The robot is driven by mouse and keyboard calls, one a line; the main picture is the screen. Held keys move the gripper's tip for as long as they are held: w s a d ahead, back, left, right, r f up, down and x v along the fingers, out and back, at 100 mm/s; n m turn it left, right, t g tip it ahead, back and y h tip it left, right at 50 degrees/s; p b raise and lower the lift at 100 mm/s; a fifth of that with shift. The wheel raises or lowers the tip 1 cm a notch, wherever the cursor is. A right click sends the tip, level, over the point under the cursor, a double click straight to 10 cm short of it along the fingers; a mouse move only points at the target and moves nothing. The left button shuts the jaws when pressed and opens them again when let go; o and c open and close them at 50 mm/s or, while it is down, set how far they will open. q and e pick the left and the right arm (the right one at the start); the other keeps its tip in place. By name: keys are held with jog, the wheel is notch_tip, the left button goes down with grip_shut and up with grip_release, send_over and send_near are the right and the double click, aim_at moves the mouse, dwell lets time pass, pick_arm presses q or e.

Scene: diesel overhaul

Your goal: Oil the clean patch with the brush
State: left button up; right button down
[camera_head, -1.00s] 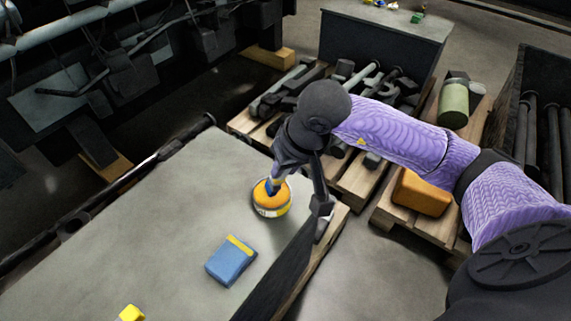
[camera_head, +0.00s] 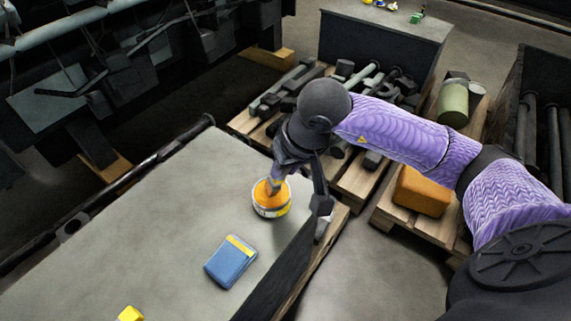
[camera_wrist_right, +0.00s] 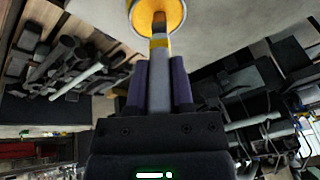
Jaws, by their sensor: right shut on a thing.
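A round tin (camera_head: 270,208) with an orange-yellow top and a white and yellow label stands on the pale grey bench top (camera_head: 150,228). My right gripper (camera_head: 277,176) is above it, pointing down. In the right wrist view my right gripper (camera_wrist_right: 160,85) is shut on the grey handle of the brush (camera_wrist_right: 158,60), which has a yellow band. The brush's dark end is over or inside the tin (camera_wrist_right: 180,14); I cannot tell how deep. I cannot make out a distinct clean patch on the bench. My left gripper is not in view.
A blue block with a yellow strip (camera_head: 231,262) lies on the bench, and a yellow object (camera_head: 130,314) sits at the bottom edge. Pallets with metal parts, an orange block (camera_head: 422,191) and a green canister (camera_head: 453,103) stand beyond. The bench's left middle is clear.

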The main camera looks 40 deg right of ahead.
notch_tip(320, 180, up, 6)
jog(key=p, duration=0.3)
jog(key=shift+r+p, duration=0.25)
jog(key=shift+p, duration=0.1)
jog(key=shift+r, duration=0.2)
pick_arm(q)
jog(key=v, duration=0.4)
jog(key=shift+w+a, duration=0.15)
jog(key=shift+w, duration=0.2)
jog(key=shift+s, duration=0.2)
